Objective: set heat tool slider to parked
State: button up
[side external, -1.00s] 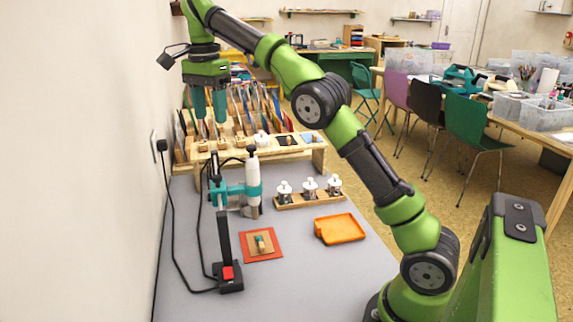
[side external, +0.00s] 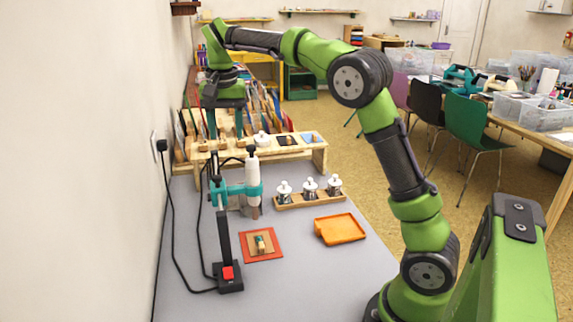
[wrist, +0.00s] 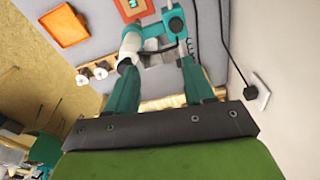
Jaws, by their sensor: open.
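The heat tool (side external: 253,178) is a white and teal upright body held by a teal clamp on a dark stand post. The stand's base has a red switch (side external: 228,273) at the front. In the wrist view the heat tool's white body (wrist: 131,43) shows beyond the left finger. My gripper (side external: 226,132) is open and empty, with teal fingers pointing down, behind and above the heat tool. In the wrist view my gripper (wrist: 158,67) has its fingers spread apart with nothing between them. I cannot make out a slider or its setting.
A wooden rack (side external: 310,148) stands behind the tool. Several white-lidded jars sit in a wooden holder (side external: 308,200) to its right. An orange tray (side external: 340,229) and a red mat (side external: 274,254) with a stamp lie in front. Black cords run along the wall side.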

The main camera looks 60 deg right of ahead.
jog(key=s+a+f+n+t+y, duration=0.1)
jog(key=s+a+f+n+t, duration=0.1)
jog(key=s, duration=0.6)
jog(key=s+a+f+n+t+y, duration=0.1)
jog(key=s+a+f+n+t, duration=0.1)
jog(key=s+a+n, duration=0.2)
jog(key=s+a, duration=0.3)
jog(key=s, duration=0.1)
jog(key=shift+s+f, duration=0.35)
jog(key=shift+f, duration=0.05)
jog(key=shift+a, duration=0.1)
jog(key=shift+c, duration=0.3)
